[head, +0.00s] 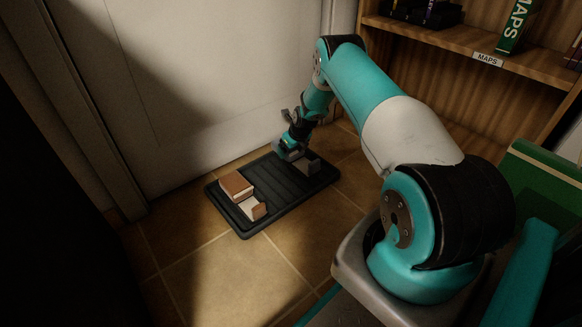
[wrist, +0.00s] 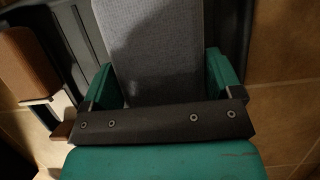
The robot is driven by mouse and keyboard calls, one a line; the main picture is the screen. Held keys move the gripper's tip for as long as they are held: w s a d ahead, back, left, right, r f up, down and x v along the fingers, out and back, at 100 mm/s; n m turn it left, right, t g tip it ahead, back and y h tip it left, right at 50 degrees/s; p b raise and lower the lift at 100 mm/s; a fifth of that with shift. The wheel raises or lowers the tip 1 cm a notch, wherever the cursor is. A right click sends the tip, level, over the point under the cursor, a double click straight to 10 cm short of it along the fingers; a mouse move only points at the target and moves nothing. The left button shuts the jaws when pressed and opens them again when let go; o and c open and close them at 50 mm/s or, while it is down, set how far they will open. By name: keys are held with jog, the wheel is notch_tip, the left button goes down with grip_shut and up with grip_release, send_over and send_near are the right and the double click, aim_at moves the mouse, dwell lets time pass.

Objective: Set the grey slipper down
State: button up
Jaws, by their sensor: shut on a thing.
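My gripper (head: 291,150) is low over the right part of a dark ribbed tray (head: 275,181) on the floor. In the wrist view, a grey fabric slipper (wrist: 160,45) lies between the two green fingers of my gripper (wrist: 162,82), which are shut on it. The dark bar of my gripper hides the slipper's near end. In the head view, a small dark grey piece shows just right of my gripper at the tray. I cannot tell whether the slipper touches the tray.
Brown and cream footwear (head: 237,186) sits on the tray's left part; its brown top (wrist: 30,62) also shows in the wrist view. A pale door (head: 210,80) stands behind the tray. A wooden bookshelf (head: 480,75) is at the right. Tiled floor (head: 230,270) in front is clear.

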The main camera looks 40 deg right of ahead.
aim_at(291, 159)
jog(key=shift+f+b, duration=1.35)
jog(key=shift+f, duration=1.2)
jog(key=shift+f, duration=0.1)
